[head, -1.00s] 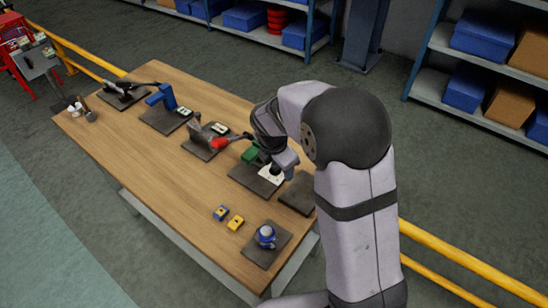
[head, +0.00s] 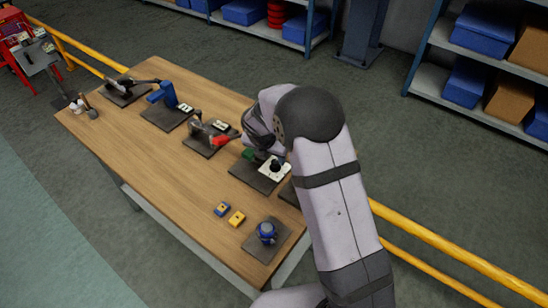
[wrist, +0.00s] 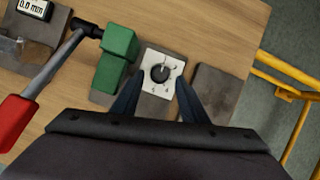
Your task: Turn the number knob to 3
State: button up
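The number knob (wrist: 160,73) is a round black dial on a white plate (wrist: 174,66) with dark marks around it. The marks are too small to read surely. In the head view the knob (head: 276,167) shows on its plate, on a dark base at the table's right side. My gripper (wrist: 158,88) is open in the wrist view, its two dark fingers apart on either side of the plate's near part, with nothing between them. It appears to be above the knob, not touching it. In the head view my gripper's fingers are hidden by the arm.
A green block (wrist: 117,55) stands close left of the knob, with a red-handled lever (wrist: 40,90) beyond it. A bare dark plate (wrist: 216,90) lies to the right. A blue-topped fixture (head: 266,232) and blue and yellow blocks (head: 236,219) sit nearer the front.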

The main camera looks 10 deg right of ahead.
aim_at(275, 165)
jog(key=shift+x, duration=1.45)
jog(key=shift+c, duration=0.6)
grip_shut()
